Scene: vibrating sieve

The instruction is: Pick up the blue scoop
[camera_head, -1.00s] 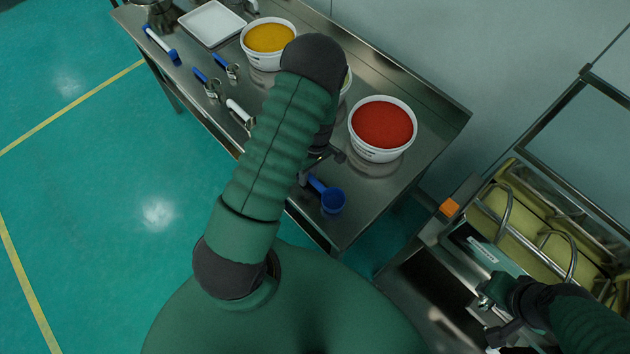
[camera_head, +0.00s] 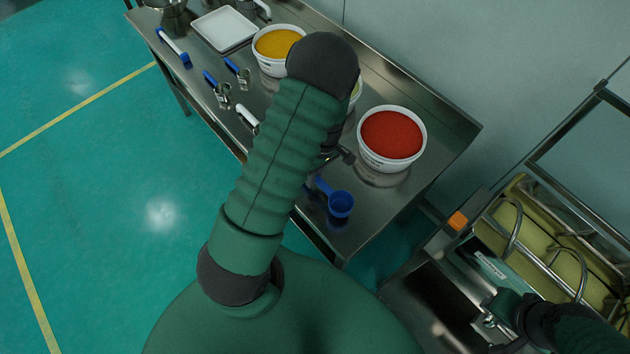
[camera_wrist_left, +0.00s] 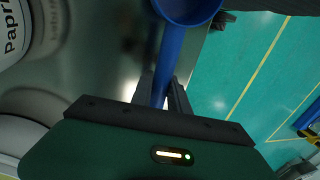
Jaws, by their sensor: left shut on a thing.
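The blue scoop (camera_head: 341,204) is near the right front edge of the steel table (camera_head: 420,100), with its round cup toward the front. A dark blue reflection shows apart from it, so it appears slightly above the tabletop. My left gripper (camera_wrist_left: 163,92) is shut on the scoop's handle in the left wrist view, where the cup (camera_wrist_left: 188,8) is cut off at the top. In the head view my left forearm hides most of that gripper. My right gripper (camera_head: 492,322) is at the lower right, away from the scoop; its jaws are unclear.
A white tub of red powder (camera_head: 391,138) stands behind the scoop. A yellow-orange tub (camera_head: 277,48), a white tray (camera_head: 224,29) and several blue- or white-handled tools lie farther left. A machine with yellowish drums (camera_head: 520,235) stands at right. Floor at left is clear.

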